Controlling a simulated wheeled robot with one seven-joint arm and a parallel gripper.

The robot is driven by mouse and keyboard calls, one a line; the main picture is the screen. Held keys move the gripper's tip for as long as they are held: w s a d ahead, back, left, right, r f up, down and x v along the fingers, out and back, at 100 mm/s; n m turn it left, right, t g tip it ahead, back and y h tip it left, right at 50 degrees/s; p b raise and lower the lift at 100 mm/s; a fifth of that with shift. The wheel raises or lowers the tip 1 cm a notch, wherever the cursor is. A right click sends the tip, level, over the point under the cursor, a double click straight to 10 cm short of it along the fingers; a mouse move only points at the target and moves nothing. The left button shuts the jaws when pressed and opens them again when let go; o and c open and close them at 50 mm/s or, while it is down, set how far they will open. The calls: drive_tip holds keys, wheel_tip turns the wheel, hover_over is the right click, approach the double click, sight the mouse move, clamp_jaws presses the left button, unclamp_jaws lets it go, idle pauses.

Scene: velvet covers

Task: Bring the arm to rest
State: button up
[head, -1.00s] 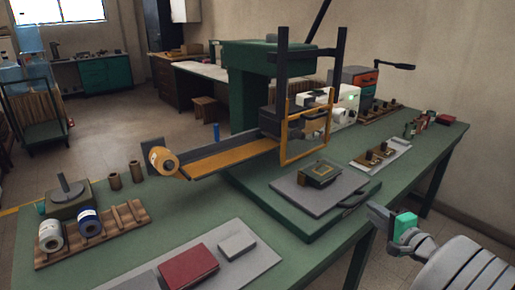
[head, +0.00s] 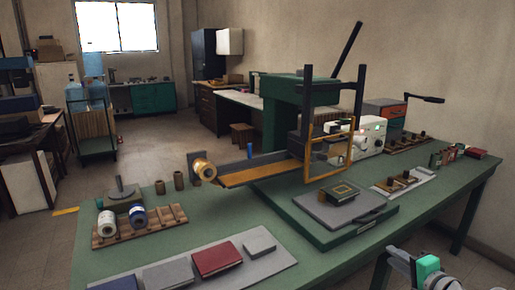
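My gripper (head: 428,277) is at the bottom right of the head view, beside the front edge of the green table (head: 220,227). A teal-green block shows at it. Its fingertips are small and partly cut off by the frame's lower edge, so I cannot tell whether they are open or shut on anything. Most of my arm is out of view.
A press machine (head: 290,115) with an orange frame stands on the table. A grey board (head: 215,262) with books, a wooden rack (head: 135,228) with rolls and a grey plate (head: 345,208) lie nearer.

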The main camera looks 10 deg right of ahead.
drive_tip(key=w+a+r+n+g+y+p, duration=0.15)
drive_tip(key=a+n+g+p, duration=0.3)
drive_tip(key=a, duration=0.65)
drive_tip(key=w+a+r+n+g+y+p, duration=0.1)
drive_tip(key=a+r+n+g+p, duration=0.3)
drive_tip(key=a, duration=0.6)
drive_tip(key=s+a+r+n+g+h+p, duration=0.2)
drive_tip(key=s+a+n, duration=0.5)
drive_tip(key=s+a, duration=0.4)
drive_tip(key=s+g+p, duration=0.1)
drive_tip(key=s+p, duration=0.1)
drive_tip(key=shift+a+r+h+p, duration=0.3)
drive_tip(key=shift+r+h+p, duration=0.05)
drive_tip(key=shift+n, duration=0.25)
